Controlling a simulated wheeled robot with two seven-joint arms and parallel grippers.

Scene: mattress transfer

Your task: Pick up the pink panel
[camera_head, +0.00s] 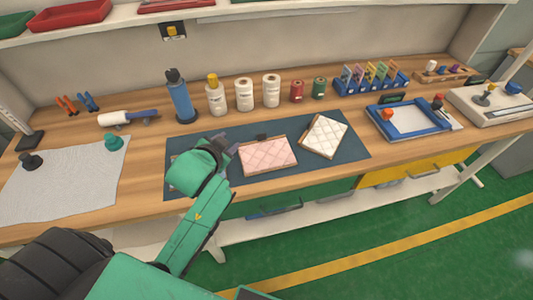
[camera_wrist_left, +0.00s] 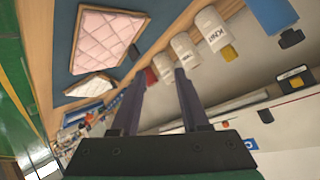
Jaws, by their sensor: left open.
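The pink panel (camera_head: 268,155), quilted with a tan edge, lies on the dark blue mat (camera_head: 352,153) at the middle of the bench. In the left wrist view the pink panel (camera_wrist_left: 106,40) is at the upper left. A white quilted panel (camera_head: 326,136) lies to its right on the mat; it also shows in the left wrist view (camera_wrist_left: 89,87). My left gripper (camera_head: 226,146) is just left of the pink panel, apart from it. In the left wrist view its two fingers (camera_wrist_left: 160,76) are spread with nothing between them. My right gripper is out of view.
White bottles (camera_head: 244,94), a blue bottle (camera_head: 180,100) and red and green spools stand behind the mat. A blue-framed tray (camera_head: 408,121) is on the right. A grey cloth (camera_head: 65,182) covers the left end. A shelf (camera_head: 120,22) overhangs the back.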

